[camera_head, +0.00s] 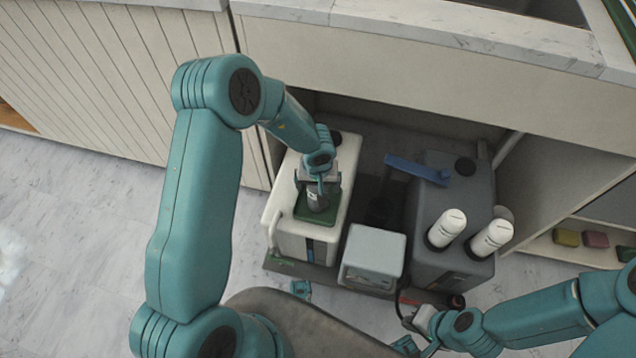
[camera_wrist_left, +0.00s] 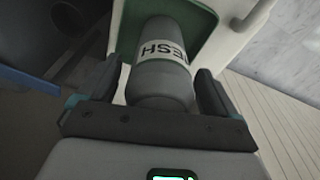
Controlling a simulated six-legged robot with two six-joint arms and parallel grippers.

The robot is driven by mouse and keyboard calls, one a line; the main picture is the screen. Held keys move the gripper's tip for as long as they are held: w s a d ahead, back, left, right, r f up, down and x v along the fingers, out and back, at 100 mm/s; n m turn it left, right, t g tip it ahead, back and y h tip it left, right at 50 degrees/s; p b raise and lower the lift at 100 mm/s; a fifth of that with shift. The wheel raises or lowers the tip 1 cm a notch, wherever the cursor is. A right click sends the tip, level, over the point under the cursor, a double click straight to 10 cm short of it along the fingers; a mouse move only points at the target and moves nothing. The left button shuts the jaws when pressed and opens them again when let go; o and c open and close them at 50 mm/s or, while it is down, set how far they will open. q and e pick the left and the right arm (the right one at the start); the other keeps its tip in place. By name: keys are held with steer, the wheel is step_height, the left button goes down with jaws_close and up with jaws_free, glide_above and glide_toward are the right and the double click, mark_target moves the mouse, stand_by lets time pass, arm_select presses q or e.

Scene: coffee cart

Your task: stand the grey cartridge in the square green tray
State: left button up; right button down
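The grey cartridge (camera_head: 318,202), with a white label, is upright in the square green tray (camera_head: 333,213) on top of the white machine. In the left wrist view the cartridge (camera_wrist_left: 162,82) lies between the fingers, and the green tray (camera_wrist_left: 200,38) shows around its far end. My left gripper (camera_head: 318,183) is around the cartridge from above. Its fingers (camera_wrist_left: 160,75) look spread, with narrow gaps beside the cartridge. The cartridge's base is hidden. My right gripper (camera_head: 415,325) is low at the bottom right, away from the tray, and its fingers are unclear.
The white machine (camera_head: 345,165) stands in the cart's recess. A small grey-white box (camera_head: 373,252) is right of it. A dark grey unit (camera_head: 450,200) with two white cylinders (camera_head: 447,228) and a blue lever (camera_head: 415,168) stands further right. The counter edge (camera_head: 430,30) overhangs behind.

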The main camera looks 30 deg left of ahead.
arm_select(q)
steer(key=r+p, duration=0.2)
steer(key=r, duration=0.1)
steer(key=r+p, duration=0.2)
steer(key=r, duration=0.2)
steer(key=s+r+p, duration=0.1)
steer(key=r+p, duration=0.1)
steer(key=r, duration=0.2)
steer(key=shift+d+r+p, duration=0.15)
steer(key=shift+d+p, duration=0.15)
steer(key=shift+p, duration=0.1)
steer(key=shift+s+r, duration=0.2)
steer(key=shift+r, duration=0.2)
steer(key=s+d+f+m+h, duration=0.1)
steer(key=s+d+f, duration=0.3)
steer(key=s, duration=0.5)
steer(key=s+d+f+m+h, duration=0.2)
steer(key=s+d+f+h, duration=0.1)
steer(key=s+d+f, duration=0.2)
steer(key=s+d, duration=0.2)
steer(key=s, duration=0.2)
steer(key=shift+s+g+h, duration=0.25)
steer(key=shift+g+h, duration=0.05)
steer(key=shift+g, duration=0.1)
steer(key=shift+r+p, duration=0.15)
steer(key=shift+p, duration=0.15)
step_height(320, 180, up, 14)
steer(key=p, duration=1.3)
steer(key=shift+f+p, duration=0.2)
steer(key=shift+p, duration=0.1)
